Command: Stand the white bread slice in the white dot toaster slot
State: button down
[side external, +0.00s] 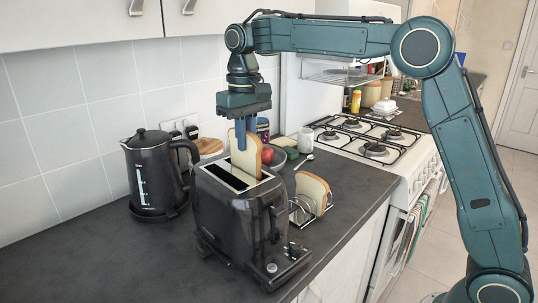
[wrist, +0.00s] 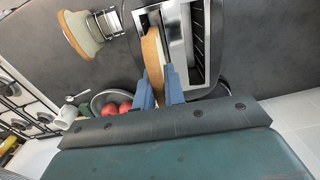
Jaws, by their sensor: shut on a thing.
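A pale bread slice with a brown crust (side external: 246,155) is held upright by my gripper (side external: 245,141) over the far slot side of the black toaster (side external: 228,218). My gripper's blue fingers are shut on its upper edge. In the wrist view the slice (wrist: 152,54) stands edge-on along the left side of the toaster's metal top, beside an open, empty slot (wrist: 200,45). Its lower edge is hidden, so I cannot tell how deep it sits in a slot. I see no white dot clearly.
Another bread slice (side external: 313,190) stands in a wire rack (side external: 301,211) right of the toaster. A bowl with red fruit (wrist: 107,103) is behind. A black kettle (side external: 153,172) stands left, and a gas hob (side external: 366,139) lies beyond. The counter front-left is clear.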

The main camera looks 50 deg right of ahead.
jog(key=shift+f, duration=1.6)
jog(key=c, duration=1.4)
grip_release()
jog(key=shift+r, duration=3.45)
